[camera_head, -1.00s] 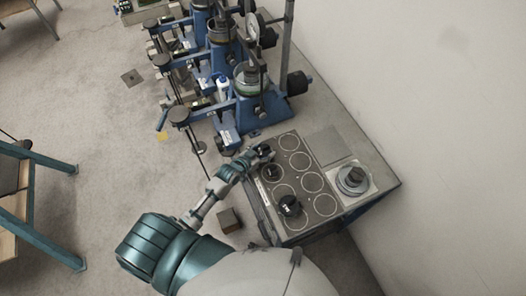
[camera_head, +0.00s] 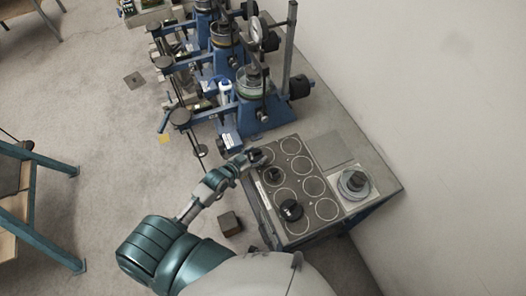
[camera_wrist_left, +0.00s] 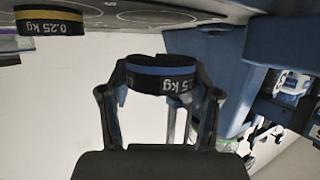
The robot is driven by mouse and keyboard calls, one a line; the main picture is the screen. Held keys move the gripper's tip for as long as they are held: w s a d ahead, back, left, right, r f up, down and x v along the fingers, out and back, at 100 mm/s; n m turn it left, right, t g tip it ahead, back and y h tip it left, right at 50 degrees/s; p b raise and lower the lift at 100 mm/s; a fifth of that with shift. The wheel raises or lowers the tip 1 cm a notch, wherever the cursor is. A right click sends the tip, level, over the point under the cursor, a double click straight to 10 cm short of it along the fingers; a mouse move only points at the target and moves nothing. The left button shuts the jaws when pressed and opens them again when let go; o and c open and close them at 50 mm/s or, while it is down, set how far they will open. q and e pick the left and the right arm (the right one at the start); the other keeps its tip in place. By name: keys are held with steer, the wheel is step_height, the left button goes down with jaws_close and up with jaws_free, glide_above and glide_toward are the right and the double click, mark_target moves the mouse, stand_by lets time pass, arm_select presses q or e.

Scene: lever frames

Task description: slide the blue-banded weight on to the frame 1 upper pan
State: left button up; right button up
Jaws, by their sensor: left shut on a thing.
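My left gripper (camera_head: 253,158) is at the left edge of the grey weight board (camera_head: 293,226). Frame numbers are unreadable. My right gripper is not in view.
A yellow-banded 0.25 kg weight (camera_wrist_left: 50,20) shows in the left wrist view. Another dark weight (camera_head: 290,210) sits on the board. More blue frames (camera_head: 222,62) stand behind. Open floor (camera_head: 100,120) lies left.

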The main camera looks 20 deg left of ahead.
arm_select(q)
steer(key=s+a, duration=0.1)
steer(key=s, duration=0.1)
steer(key=s+a, duration=0.1)
steer(key=s, duration=0.1)
steer(key=s+a, duration=0.1)
steer(key=s, duration=0.1)
steer(key=shift+s+a+r+b, duration=0.25)
steer(key=shift+s+a+b, duration=0.05)
steer(key=shift+s, duration=0.1)
steer(key=s+a+r+p, duration=0.1)
steer(key=p, duration=0.1)
steer(key=s+a+r+p, duration=0.1)
steer(key=s+r+p, duration=0.1)
steer(key=shift+s+a+r, duration=0.15)
steer(key=shift+s+r, duration=0.1)
steer(key=shift+r, duration=0.05)
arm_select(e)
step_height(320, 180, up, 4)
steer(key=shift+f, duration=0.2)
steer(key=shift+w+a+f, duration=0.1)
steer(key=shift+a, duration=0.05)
